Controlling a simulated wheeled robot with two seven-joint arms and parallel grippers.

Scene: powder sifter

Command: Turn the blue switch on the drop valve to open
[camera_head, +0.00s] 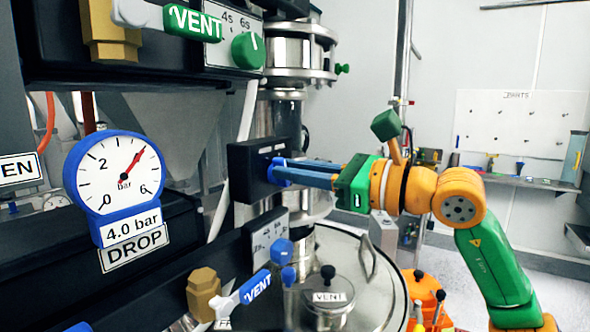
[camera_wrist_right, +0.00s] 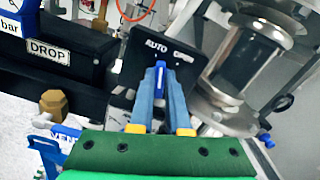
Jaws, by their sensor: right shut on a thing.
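The drop valve's black switch box (camera_head: 247,168) is mid-picture in the head view, beside the steel pipe. In the right wrist view the box (camera_wrist_right: 132,62) carries the words AUTO and OPEN. The blue switch (camera_wrist_right: 160,76) is on its face below these words, mostly hidden by the fingers. My right gripper (camera_head: 278,172) reaches in from the right with its blue fingers at the box face. In the wrist view the gripper (camera_wrist_right: 161,88) is shut on the switch. I cannot tell exactly which word the switch points at. My left gripper is out of view.
A pressure gauge (camera_head: 119,178) with a DROP label stands at left. A green VENT handle (camera_head: 193,22) and green knob (camera_head: 248,50) are above. A blue VENT handle (camera_head: 256,287) and a round steel lid (camera_head: 365,285) are below. A parts board (camera_head: 520,120) hangs at right.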

